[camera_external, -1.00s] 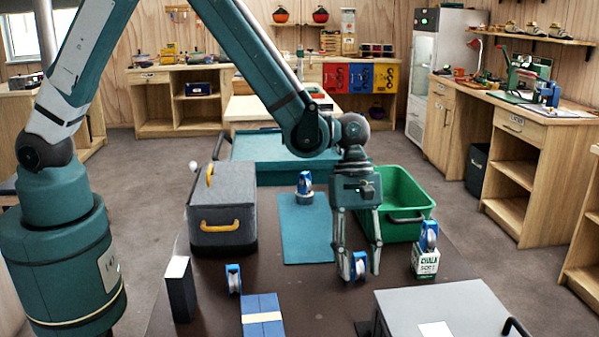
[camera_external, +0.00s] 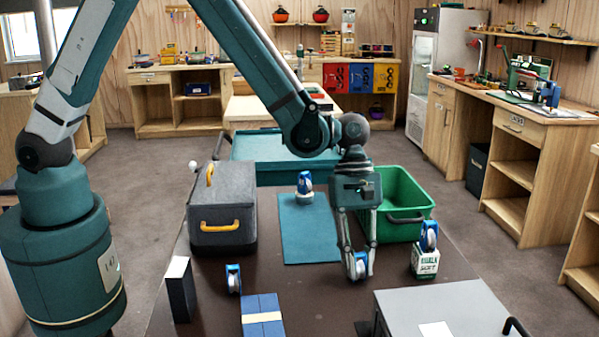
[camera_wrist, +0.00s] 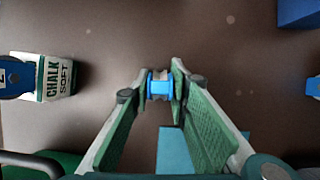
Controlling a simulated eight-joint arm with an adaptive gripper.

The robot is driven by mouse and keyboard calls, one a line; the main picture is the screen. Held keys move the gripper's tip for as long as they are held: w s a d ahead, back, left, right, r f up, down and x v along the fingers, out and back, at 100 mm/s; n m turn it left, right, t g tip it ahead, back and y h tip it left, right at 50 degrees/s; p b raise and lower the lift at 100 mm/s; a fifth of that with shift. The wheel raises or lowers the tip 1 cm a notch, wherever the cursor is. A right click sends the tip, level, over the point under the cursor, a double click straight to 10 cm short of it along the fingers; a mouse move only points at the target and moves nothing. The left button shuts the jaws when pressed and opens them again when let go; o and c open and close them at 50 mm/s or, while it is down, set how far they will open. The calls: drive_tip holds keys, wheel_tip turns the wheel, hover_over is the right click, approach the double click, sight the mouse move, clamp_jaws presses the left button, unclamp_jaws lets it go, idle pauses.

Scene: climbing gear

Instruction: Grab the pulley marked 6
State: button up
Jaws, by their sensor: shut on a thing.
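A blue pulley (camera_external: 359,263) with a pale wheel stands on the brown table between the fingertips of my gripper (camera_external: 358,271). In the wrist view my gripper (camera_wrist: 161,85) is shut on this blue pulley (camera_wrist: 160,84), one finger touching each side. No number can be read on it. Another blue pulley (camera_external: 428,236) is on top of the chalk box (camera_external: 425,264). A third pulley (camera_external: 233,279) stands on the table to the left. One more pulley (camera_external: 305,186) is at the far end of the teal mat (camera_external: 308,240).
A green crate (camera_external: 425,190) stands behind and right of my gripper. A grey case (camera_external: 222,230) with yellow handles is at left. A blue box (camera_external: 262,314), a dark upright block (camera_external: 181,290) and a grey lidded box (camera_external: 445,312) are nearer the front.

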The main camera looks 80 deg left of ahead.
sight(359, 253)
drive_tip(key=shift+r, duration=0.1)
drive_tip(key=shift+r+p, duration=0.65)
drive_tip(key=shift+r, duration=4.3)
